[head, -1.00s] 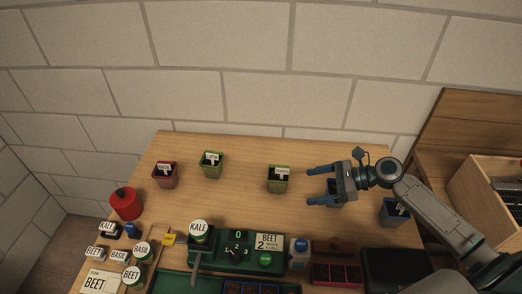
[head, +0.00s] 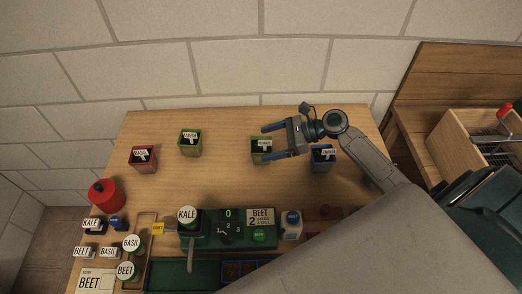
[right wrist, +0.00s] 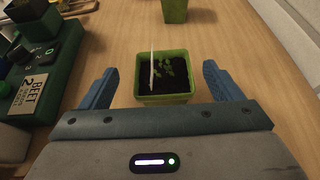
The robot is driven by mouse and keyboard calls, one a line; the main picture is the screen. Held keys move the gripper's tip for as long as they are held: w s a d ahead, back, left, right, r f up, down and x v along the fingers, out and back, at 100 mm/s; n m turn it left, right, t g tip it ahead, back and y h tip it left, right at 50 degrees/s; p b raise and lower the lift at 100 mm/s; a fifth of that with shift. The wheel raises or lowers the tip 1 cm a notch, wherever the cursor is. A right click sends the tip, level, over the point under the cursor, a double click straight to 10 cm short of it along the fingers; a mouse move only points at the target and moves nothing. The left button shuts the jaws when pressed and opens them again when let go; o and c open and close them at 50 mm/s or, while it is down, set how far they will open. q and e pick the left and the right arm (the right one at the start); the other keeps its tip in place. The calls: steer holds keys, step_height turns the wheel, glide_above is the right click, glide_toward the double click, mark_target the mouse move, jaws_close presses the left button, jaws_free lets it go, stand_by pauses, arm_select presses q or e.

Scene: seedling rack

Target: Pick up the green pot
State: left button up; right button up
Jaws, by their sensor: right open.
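A green pot (head: 256,156) with a white label stands upright near the middle of the table. The right wrist view shows the same green pot (right wrist: 165,98) with dark soil, a small seedling and a label stake. A second green pot (head: 190,150) stands further left; a green pot (right wrist: 174,12) also shows at the top of the wrist view. My right gripper (head: 266,142) is open, its fingers pointing left, with the nearer green pot between them. In the wrist view its fingers (right wrist: 160,72) flank this pot with gaps on both sides. My left gripper is out of view.
A red pot (head: 144,163) stands at the left and a blue pot (head: 321,166) right of the gripper. A green machine (head: 205,238), bottles and seed tins line the front. A wooden crate (head: 470,150) is at the right. The table between the pots is clear.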

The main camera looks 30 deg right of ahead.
mark_target(253, 147)
steer(key=shift+w+a, duration=0.15)
steer(key=shift+a, duration=0.1)
steer(key=p+x, duration=0.2)
steer(key=x, duration=0.2)
steer(key=shift+w+d+f, duration=0.15)
steer(key=shift+w+a+f, duration=0.1)
steer(key=shift+a+f, duration=0.1)
steer(key=c, duration=1.1)
steer(key=shift+c, duration=0.2)
